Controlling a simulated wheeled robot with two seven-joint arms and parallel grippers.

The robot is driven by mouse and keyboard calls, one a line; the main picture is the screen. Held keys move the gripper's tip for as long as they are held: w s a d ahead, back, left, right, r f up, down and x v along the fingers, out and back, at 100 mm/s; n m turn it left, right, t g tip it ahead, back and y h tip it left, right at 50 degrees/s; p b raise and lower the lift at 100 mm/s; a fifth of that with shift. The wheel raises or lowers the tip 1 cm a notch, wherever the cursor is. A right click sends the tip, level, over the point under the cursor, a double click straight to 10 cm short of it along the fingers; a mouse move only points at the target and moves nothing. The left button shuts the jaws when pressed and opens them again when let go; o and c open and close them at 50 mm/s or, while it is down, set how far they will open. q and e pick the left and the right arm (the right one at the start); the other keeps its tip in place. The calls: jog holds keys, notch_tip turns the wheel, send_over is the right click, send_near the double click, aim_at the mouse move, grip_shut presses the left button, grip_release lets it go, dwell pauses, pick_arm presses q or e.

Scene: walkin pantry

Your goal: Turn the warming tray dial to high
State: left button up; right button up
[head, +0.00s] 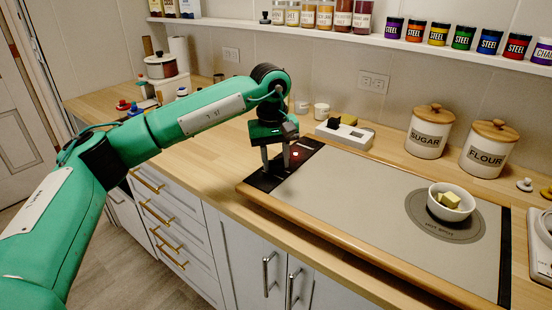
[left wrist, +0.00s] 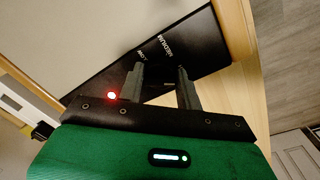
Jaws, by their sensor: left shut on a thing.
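The warming tray (head: 350,195) is a wide, flat grey surface with a wooden front edge, lying on the counter. Its black control panel (head: 262,181) is at the left end. My left gripper (head: 277,165) points down over this panel, with its two fingers closed on the dial. The dial is dark and mostly hidden by the fingers in both views. In the left wrist view, the gripper (left wrist: 160,75) has white lettering beyond its fingertips, including "MEDIUM" (left wrist: 167,47). A red light (left wrist: 111,96) glows on the panel beside the fingers. The dial's exact setting cannot be told.
A white bowl with yellow pieces (head: 451,202) stands on the tray's right part. Sugar (head: 429,133) and flour (head: 487,150) canisters and a white box-like item (head: 345,135) stand behind the tray. Spice jars line the shelf above. The tray's middle is clear.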

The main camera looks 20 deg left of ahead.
aim_at(272, 160)
pick_arm(q)
jog(key=o, duration=0.9)
jog(key=shift+a, duration=0.15)
jog(key=shift+o, duration=0.2)
notch_tip(272, 160, up, 14)
jog(key=shift+s+a, duration=0.25)
jog(key=shift+a, duration=0.1)
jog(key=shift+f, duration=0.15)
